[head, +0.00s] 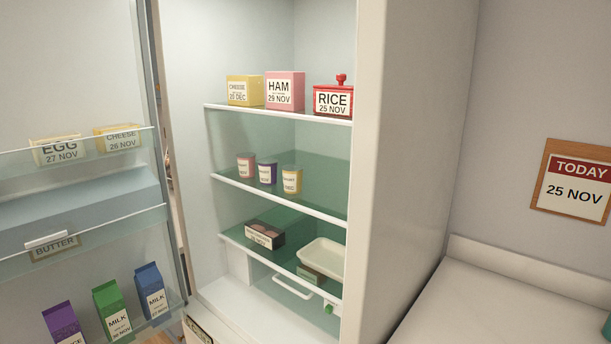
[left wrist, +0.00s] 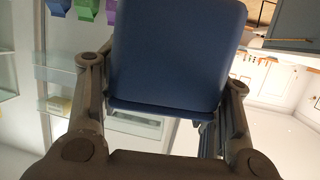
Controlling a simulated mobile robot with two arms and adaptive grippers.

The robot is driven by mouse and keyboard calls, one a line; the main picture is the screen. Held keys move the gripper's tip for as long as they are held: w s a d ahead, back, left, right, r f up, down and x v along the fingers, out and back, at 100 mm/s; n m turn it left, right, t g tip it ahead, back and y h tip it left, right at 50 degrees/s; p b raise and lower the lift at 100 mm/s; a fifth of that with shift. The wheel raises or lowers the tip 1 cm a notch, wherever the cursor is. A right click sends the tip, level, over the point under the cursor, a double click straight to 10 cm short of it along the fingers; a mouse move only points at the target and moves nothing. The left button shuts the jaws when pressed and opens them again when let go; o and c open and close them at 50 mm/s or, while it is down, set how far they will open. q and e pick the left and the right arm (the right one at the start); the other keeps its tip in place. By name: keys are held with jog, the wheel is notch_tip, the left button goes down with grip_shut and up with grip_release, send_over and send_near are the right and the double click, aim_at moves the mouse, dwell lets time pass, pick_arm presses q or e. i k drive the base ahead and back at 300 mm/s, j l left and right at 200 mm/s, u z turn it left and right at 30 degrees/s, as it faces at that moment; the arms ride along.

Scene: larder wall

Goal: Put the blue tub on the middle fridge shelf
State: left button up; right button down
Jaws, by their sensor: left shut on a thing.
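The blue tub (left wrist: 175,55) fills the upper middle of the left wrist view. My left gripper (left wrist: 166,88) has one finger on each side of it and is shut on it. Neither the tub nor my grippers show in the head view. The fridge stands open there. Its middle shelf (head: 322,197) is green glass with a white front edge. It holds a pink pot (head: 245,166), a purple pot (head: 267,172) and a yellow pot (head: 292,179) on its left and middle part. The right part of this shelf is bare.
The top shelf (head: 222,108) holds a cheese box (head: 243,90), a ham box (head: 285,91) and a red rice tin (head: 333,98). The lower shelf (head: 232,241) holds a dark box (head: 265,235) and a white tray (head: 323,253). The open door carries cartons (head: 112,309) at left.

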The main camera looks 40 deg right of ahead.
aim_at(330, 200)
jog(key=i+z, duration=0.15)
jog(key=z, duration=0.2)
jog(key=i+z, duration=0.1)
jog(key=z, duration=0.25)
jog(key=i+j+z, duration=0.15)
jog(key=z, duration=0.15)
